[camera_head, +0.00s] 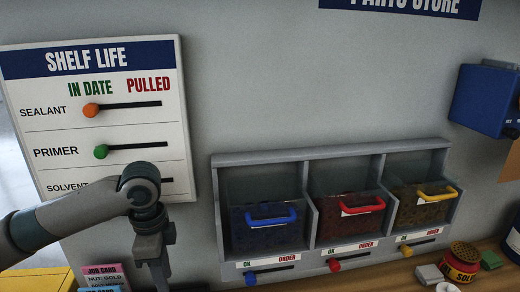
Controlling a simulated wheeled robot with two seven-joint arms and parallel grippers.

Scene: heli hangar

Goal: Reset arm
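My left arm comes in from the left, and its gripper (157,276) hangs pointing down at the lower left, in front of the wall. Its fingertips are small and near the bottom edge, so I cannot tell whether it is open or shut. The arm covers part of the Shelf Life board (115,66), including the left part of the Solvent row. My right gripper is not in view.
The board's orange Sealant knob (91,110) and green Primer knob (101,151) sit at the left, In Date end. A three-bay grey rack (330,153) stands right of my gripper. A blue box (484,99) hangs at right. Job cards (105,272) lie below.

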